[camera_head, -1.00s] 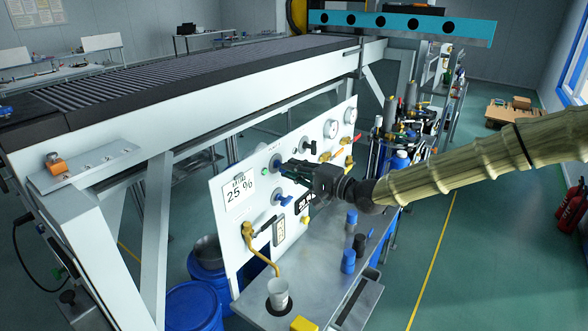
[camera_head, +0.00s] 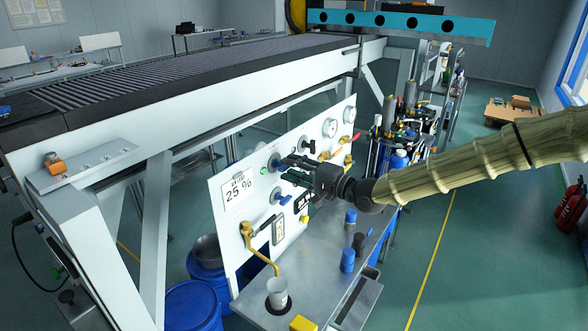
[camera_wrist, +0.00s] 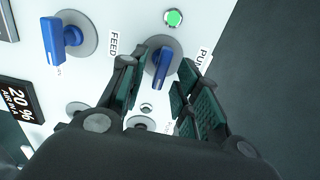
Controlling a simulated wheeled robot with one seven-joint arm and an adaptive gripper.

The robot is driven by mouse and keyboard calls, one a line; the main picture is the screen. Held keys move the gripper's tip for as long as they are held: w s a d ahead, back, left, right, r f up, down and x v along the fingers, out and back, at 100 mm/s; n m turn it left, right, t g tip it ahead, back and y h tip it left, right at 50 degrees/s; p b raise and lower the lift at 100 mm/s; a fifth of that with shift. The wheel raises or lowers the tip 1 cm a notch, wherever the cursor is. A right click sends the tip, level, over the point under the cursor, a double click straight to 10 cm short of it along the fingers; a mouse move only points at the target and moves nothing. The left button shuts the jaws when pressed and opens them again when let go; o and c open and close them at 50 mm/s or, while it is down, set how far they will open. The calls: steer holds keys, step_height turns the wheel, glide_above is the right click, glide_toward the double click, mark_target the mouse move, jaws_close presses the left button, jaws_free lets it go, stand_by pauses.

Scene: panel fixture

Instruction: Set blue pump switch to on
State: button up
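The blue pump switch (camera_wrist: 161,68) is a blue handle on a round grey plate, beside a partly hidden label beginning "PU" in the wrist view. Its handle runs nearly along the picture's vertical. In the head view the switch (camera_head: 275,162) sits high on the white panel (camera_head: 222,232). My gripper (camera_wrist: 164,62) is open, with one finger on each side of the handle and visible gaps between. It also shows in the head view (camera_head: 281,168) in front of the panel. A green lamp (camera_wrist: 173,18) is lit above the switch.
A second blue knob (camera_wrist: 63,38) is left of the "FEED" label, and shows below my gripper in the head view (camera_head: 281,197). A brass pipe (camera_head: 262,256), a cup (camera_head: 278,290) and blue cylinders (camera_head: 348,261) are close by on the metal shelf.

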steer(key=shift+d, duration=0.1)
steer(key=v, duration=1.2)
steer(key=shift+f, duration=0.1)
